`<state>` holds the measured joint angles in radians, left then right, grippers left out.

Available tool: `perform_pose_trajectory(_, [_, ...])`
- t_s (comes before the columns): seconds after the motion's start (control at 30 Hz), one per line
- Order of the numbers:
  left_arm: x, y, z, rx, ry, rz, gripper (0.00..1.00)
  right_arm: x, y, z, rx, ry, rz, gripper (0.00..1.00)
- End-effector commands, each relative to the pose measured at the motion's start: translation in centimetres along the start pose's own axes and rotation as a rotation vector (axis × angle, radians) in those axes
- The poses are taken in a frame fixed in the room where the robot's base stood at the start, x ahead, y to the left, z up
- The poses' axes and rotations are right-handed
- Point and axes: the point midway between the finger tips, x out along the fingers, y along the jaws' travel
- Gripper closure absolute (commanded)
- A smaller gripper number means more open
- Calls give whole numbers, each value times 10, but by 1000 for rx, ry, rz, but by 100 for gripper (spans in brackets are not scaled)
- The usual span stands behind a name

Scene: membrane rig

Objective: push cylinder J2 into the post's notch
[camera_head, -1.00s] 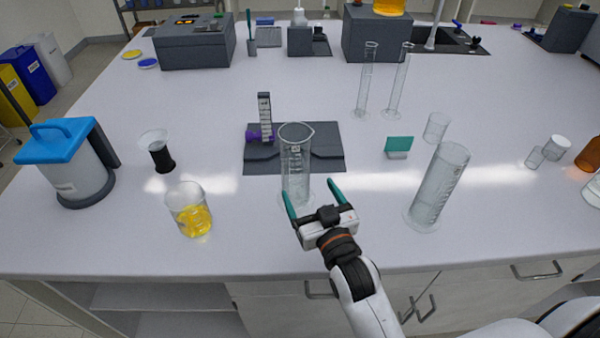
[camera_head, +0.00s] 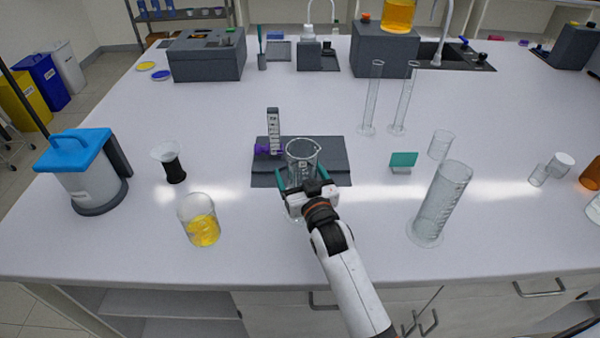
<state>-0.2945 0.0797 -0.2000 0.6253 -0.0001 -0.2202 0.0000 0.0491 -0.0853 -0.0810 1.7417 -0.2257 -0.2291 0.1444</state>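A clear graduated cylinder (camera_head: 302,158), taken as J2 though its label is too small to read, stands upright at the front edge of a dark base plate (camera_head: 332,150). A post (camera_head: 273,130) with a marked pale face and a purple part (camera_head: 264,150) at its foot rises from the plate, behind and left of the cylinder. The notch cannot be made out. My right gripper (camera_head: 302,174) is open, with one teal finger on each side of the cylinder. Its palm is close in front of the glass; contact cannot be told. My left gripper is not in view.
A beaker of yellow liquid (camera_head: 201,228) and a black-based funnel-like vessel (camera_head: 172,165) stand to the left.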

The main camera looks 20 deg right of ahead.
Motion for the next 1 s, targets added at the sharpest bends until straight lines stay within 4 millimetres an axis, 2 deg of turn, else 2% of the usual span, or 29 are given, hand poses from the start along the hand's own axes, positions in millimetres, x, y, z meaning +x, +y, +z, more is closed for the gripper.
perform_pose_trajectory(0.17, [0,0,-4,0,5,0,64,0,0,0,0,0,0,17])
perform_pose_trajectory(0.5, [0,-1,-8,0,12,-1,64,0,0,0,0,-1,0,73])
perform_pose_trajectory(0.67, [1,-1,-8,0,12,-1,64,2,-1,0,0,-1,0,73])
perform_pose_trajectory(1.0, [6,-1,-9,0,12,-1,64,22,-7,0,0,-2,0,73])
